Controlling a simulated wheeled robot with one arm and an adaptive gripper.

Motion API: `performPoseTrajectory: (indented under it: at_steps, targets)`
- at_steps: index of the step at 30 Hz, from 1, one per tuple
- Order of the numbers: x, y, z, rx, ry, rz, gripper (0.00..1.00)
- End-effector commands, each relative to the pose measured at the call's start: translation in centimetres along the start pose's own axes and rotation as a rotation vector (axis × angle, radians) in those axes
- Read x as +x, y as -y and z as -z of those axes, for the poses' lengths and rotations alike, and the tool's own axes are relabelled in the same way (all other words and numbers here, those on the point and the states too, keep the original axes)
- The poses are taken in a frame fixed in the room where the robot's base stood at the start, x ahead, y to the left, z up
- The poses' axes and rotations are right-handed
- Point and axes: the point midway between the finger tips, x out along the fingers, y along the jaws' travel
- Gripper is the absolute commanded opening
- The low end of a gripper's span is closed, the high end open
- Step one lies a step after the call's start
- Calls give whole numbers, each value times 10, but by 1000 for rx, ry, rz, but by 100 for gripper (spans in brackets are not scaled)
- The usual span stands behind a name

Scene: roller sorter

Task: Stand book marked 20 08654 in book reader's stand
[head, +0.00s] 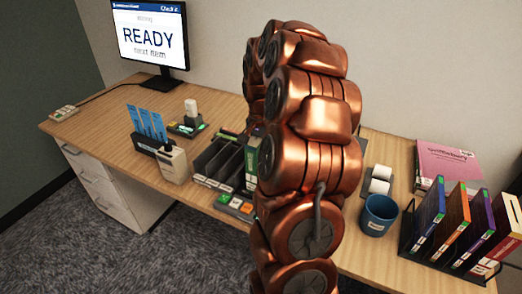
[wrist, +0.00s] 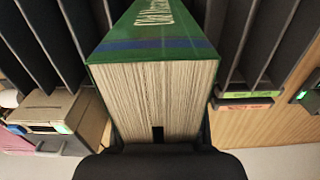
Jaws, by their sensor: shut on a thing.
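A green book (wrist: 155,90) with pale page edges and white lettering on its cover is held in my gripper (wrist: 158,138). The black jaws are shut on it from its two sides. Its number cannot be read. In the head view a green book (head: 252,158) shows beside my copper arm, at the right end of a dark slotted rack (head: 218,160); my arm hides the gripper there. In the wrist view the dark rack dividers (wrist: 275,40) stand on both sides of the book. I cannot tell which fixture is the reader's stand; a small unit with a green light (head: 187,127) stands behind the rack.
A beige box (head: 173,164) stands left of the rack, and a button panel (head: 235,206) lies in front. Right of my arm are a blue cup (head: 379,214), a pink book (head: 447,165) and a rack of several books (head: 428,218). A monitor (head: 150,37) reads READY. The left desktop is mostly clear.

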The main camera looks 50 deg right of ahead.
Motion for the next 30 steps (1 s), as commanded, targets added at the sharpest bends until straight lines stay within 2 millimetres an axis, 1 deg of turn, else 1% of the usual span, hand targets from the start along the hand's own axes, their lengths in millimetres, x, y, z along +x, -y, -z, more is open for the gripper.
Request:
performPoseTrajectory:
  at_steps: [6, 7, 15, 25, 28, 30]
  targets:
    - [4, 0, 0, 0, -1, 0, 0]
    - [3, 0, 0, 0, -1, 0, 41]
    - [3, 0, 0, 0, -1, 1, 68]
    - [2, 0, 0, 0, -1, 1, 68]
    - [-6, 1, 1, 0, -4, 2, 68]
    - [-15, 1, 2, 1, -4, 2, 68]
